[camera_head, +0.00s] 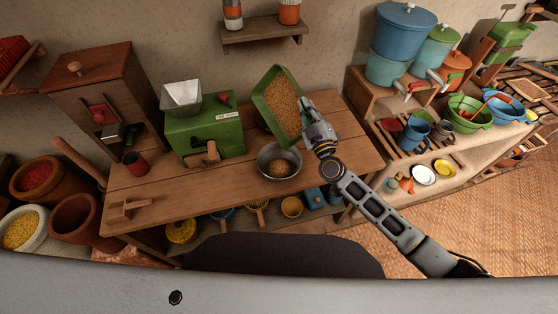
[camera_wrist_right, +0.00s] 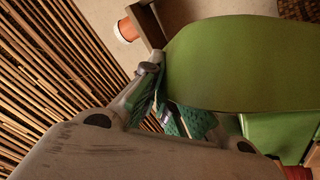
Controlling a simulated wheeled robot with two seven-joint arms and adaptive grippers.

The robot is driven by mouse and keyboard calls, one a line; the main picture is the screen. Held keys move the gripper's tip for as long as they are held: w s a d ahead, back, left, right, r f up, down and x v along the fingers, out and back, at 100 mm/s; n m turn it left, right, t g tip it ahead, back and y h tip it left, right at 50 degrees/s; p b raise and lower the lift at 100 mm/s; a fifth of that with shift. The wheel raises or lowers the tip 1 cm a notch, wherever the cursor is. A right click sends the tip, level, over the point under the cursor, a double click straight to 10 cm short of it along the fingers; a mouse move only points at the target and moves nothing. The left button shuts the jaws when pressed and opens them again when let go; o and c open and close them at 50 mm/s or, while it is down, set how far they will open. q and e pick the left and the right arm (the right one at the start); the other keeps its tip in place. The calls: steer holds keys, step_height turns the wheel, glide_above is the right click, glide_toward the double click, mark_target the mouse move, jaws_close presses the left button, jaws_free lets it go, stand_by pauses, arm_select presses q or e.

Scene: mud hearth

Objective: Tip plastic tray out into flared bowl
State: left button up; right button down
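A green plastic tray (camera_head: 264,96) full of tan grain (camera_head: 284,103) is tilted above the wooden table in the head view. My right gripper (camera_head: 309,116) is shut on the tray's right side. In the right wrist view the tray's green underside (camera_wrist_right: 245,62) fills the upper right, with the fingers (camera_wrist_right: 170,112) at its edge. A metal flared bowl (camera_head: 266,168) stands on the table below the tray, toward the front. Some grain (camera_head: 280,167) lies in the bowl. My left gripper is not in view.
A green mill box (camera_head: 205,135) with a metal hopper stands left of the bowl. A wooden cabinet (camera_head: 97,92) and a red cup (camera_head: 135,162) are farther left. Shelves with blue water containers (camera_head: 400,45) are at right. The table's front left (camera_head: 175,195) is mostly clear.

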steer(key=shift+s+d, duration=0.1)
steer(key=shift+s+a+n+b, duration=0.5)
steer(key=shift+s+a+b, duration=0.15)
steer(key=shift+b, duration=0.1)
steer(key=shift+r, duration=0.1)
steer(key=shift+s+a+r+n+y+b, duration=0.1)
steer(key=shift+s+a+n+y+b, duration=0.3)
steer(key=shift+s+a+b, duration=0.15)
steer(key=shift+s+d, duration=0.1)
